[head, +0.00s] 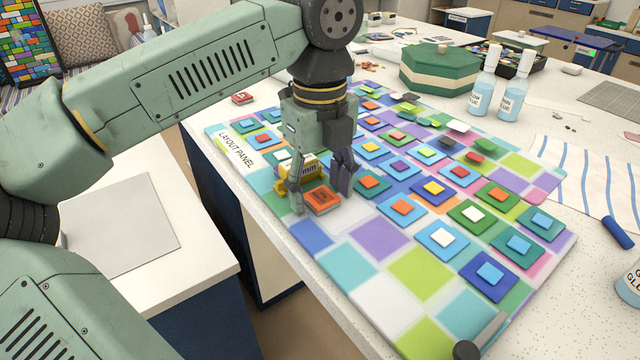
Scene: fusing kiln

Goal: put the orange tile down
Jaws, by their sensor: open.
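The orange tile (322,199) is a square orange-red tile with a smaller square on top. It rests flat on the near left part of the layout panel (378,282), a board of coloured squares. My gripper (322,200) points down over the tile, with one finger at its left and one behind its right side. The fingers are open and apart around it. Whether either finger touches the tile's edge cannot be told. Part of the panel behind the gripper is hidden.
Several stacked square tiles stand in rows right of and behind my gripper. A loose red tile (242,98) lies beyond the panel's left edge. Glue bottles (483,88) and a green box (438,68) stand behind. The panel's near end is mostly clear.

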